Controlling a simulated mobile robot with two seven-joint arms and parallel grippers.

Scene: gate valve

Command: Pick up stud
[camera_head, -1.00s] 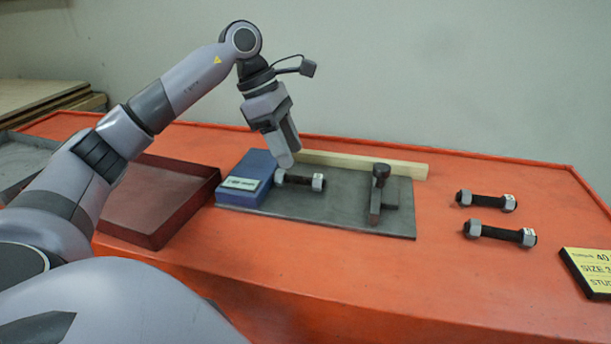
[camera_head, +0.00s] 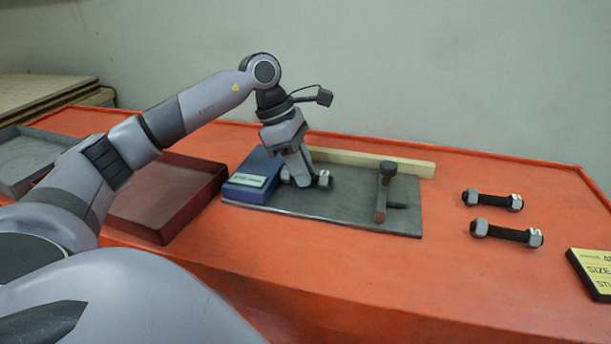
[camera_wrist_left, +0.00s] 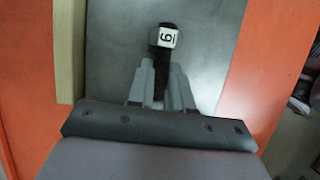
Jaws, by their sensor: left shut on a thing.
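A dark stud with grey end nuts lies on the grey plate (camera_head: 340,213) beside the blue block (camera_head: 254,176). One end nut of this stud (camera_head: 325,180) shows past my left gripper (camera_head: 303,178). My left gripper is down at the plate with its fingers shut on the stud's shaft. In the left wrist view the stud (camera_wrist_left: 163,40) lies lengthwise between the fingers (camera_wrist_left: 160,85), its nut with a white label marked 6 or 9 beyond the fingertips. My right gripper is not in view.
Two more studs (camera_head: 492,200) (camera_head: 507,234) lie on the orange table at the right. A T-shaped fixture (camera_head: 386,190) stands on the plate. A wooden strip (camera_head: 375,162) runs behind it. A red tray (camera_head: 165,200) is at the left, a yellow sign (camera_head: 594,272) at the right.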

